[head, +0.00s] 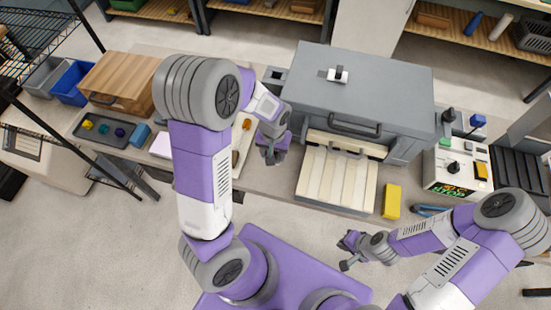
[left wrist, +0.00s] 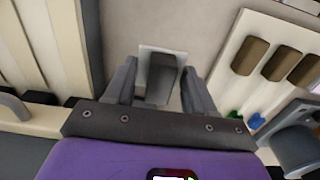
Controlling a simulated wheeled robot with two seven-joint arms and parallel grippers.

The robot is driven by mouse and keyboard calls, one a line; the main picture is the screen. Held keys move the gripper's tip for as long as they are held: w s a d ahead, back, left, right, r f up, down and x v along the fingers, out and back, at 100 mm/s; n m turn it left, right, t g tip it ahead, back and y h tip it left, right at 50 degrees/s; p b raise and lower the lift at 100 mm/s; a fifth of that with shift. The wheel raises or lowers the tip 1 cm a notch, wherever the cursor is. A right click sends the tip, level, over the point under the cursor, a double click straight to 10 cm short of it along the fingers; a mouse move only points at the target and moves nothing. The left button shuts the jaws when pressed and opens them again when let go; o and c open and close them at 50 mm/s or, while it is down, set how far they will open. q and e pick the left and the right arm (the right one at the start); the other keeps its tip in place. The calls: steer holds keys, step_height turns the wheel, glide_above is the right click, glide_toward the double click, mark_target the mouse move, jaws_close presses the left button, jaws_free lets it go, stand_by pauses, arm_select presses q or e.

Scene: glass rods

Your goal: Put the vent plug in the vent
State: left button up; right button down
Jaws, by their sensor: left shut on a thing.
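My left gripper (head: 270,155) hangs over the bench between the pale tool board and the kiln's left side. In the left wrist view its fingers (left wrist: 160,85) are closed about a dark grey block on a pale square plate, apparently the vent plug (left wrist: 160,78). The plug is hidden by the gripper in the head view. The grey kiln (head: 385,85) stands to the right. On its top are a dark slot, apparently the vent (head: 322,73), and a white piece with a dark knob (head: 338,75). My right gripper (head: 350,252) is open and empty, in front of the bench.
Cream slats (head: 336,178) extend from the kiln's front. A yellow block (head: 391,202) and a control box (head: 456,167) lie to their right. A tray of coloured pieces (head: 108,130) and a wooden box (head: 118,82) are at left. My left arm hides part of the bench.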

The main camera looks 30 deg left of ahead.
arm_select(q)
step_height(320, 180, down, 5)
steer(key=shift+b, duration=0.4)
steer(key=shift+w+f, duration=0.15)
steer(key=shift+f, duration=0.1)
steer(key=shift+f, duration=0.15)
steer(key=o, duration=1)
steer(key=shift+o, duration=0.2)
